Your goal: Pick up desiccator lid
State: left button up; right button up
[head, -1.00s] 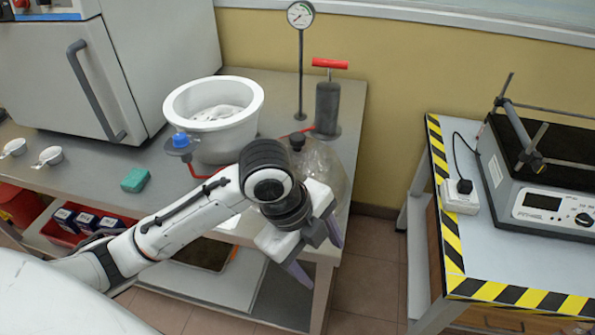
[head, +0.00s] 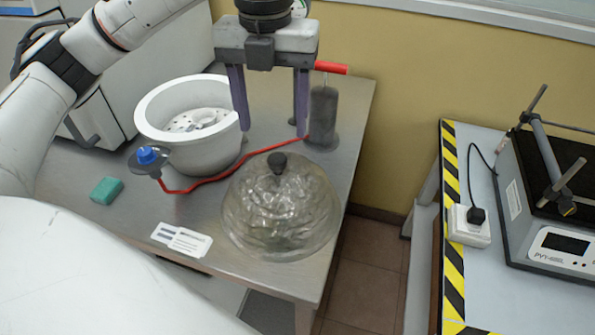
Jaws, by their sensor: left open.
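The desiccator lid (head: 280,215) is a clear dome with a dark knob (head: 277,163) on top. It rests on the metal table near its front right corner. The white desiccator bowl (head: 192,125) stands open behind it to the left, with a perforated plate inside. My left gripper (head: 273,132) points down with its two purple fingers spread apart. It is empty, and in the picture its fingertips are above and behind the lid's knob, not touching it. My right gripper is not in view.
A dark pump (head: 323,115) with a red handle stands close behind the lid. A red hose (head: 215,182) runs from a blue-capped valve (head: 147,155). A green block (head: 106,190) and a white card (head: 182,239) lie on the metal table (head: 75,165). A striped-edge table stands right.

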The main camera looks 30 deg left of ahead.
aim_at(277, 159)
pick_arm(q)
jog(key=shift+w+f, duration=0.2)
jog(key=shift+f, duration=0.35)
jog(key=shift+w+f, duration=0.15)
jog(key=shift+f, duration=0.35)
jog(key=shift+s+f, duration=0.15)
jog(key=shift+f, duration=0.5)
jog(key=shift+s+f, duration=0.15)
jog(key=shift+f, duration=0.45)
notch_tip(277, 159, down, 4)
jog(key=shift+w+f, duration=0.1)
jog(key=shift+f, duration=0.6)
grip_shut()
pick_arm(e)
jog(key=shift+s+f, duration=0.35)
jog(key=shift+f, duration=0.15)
pick_arm(q)
jog(key=shift+d+f, duration=0.1)
jog(key=shift+f, duration=0.05)
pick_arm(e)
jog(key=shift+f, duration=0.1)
